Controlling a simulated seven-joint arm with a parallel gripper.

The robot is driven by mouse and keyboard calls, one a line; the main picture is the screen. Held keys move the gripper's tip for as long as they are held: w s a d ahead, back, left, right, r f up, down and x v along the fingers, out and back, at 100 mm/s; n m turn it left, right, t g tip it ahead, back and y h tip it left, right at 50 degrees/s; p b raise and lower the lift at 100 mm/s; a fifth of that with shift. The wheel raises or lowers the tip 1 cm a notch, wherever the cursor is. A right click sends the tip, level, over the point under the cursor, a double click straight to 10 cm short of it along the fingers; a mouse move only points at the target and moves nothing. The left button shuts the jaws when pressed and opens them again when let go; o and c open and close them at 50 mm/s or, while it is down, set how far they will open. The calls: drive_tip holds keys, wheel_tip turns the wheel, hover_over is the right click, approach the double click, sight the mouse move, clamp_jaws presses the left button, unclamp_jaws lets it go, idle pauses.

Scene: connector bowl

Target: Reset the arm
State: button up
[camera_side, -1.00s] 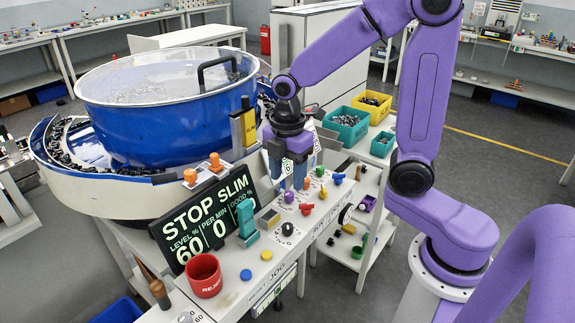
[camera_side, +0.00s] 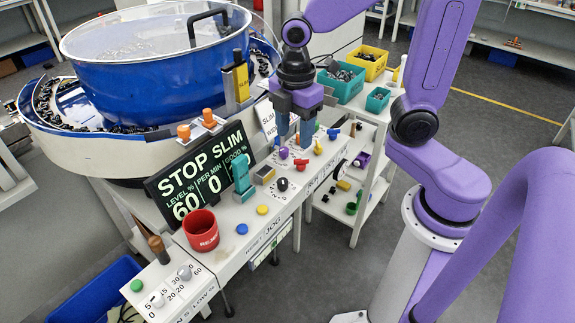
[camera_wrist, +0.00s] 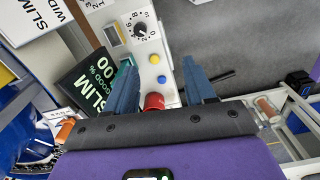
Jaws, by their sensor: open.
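My gripper (camera_side: 294,132) is open and empty, pointing down just above the white control panel (camera_side: 232,216) in the side view. Its two blue fingers stand near a purple knob (camera_side: 283,153) and an orange knob. I cannot tell whether they touch anything. In the wrist view the open fingers (camera_wrist: 160,88) frame the panel, with a dial (camera_wrist: 143,28), a yellow button (camera_wrist: 154,59) and a blue button (camera_wrist: 161,79). My purple arm reaches in from the right.
A blue bowl feeder (camera_side: 160,80) stands at the left. A display (camera_side: 196,178) reads STOP SLIM. A red cup (camera_side: 201,231), a teal lever (camera_side: 242,178) and several knobs crowd the panel. Teal (camera_side: 342,84) and yellow (camera_side: 369,62) bins stand on the shelf cart behind.

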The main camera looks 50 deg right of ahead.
drive_tip(key=s+d+m, duration=0.1)
drive_tip(key=s+m, duration=0.3)
drive_tip(key=s, duration=1.1)
drive_tip(key=shift+s+f, duration=0.15)
drive_tip(key=shift+s, duration=0.1)
idle(0.9)
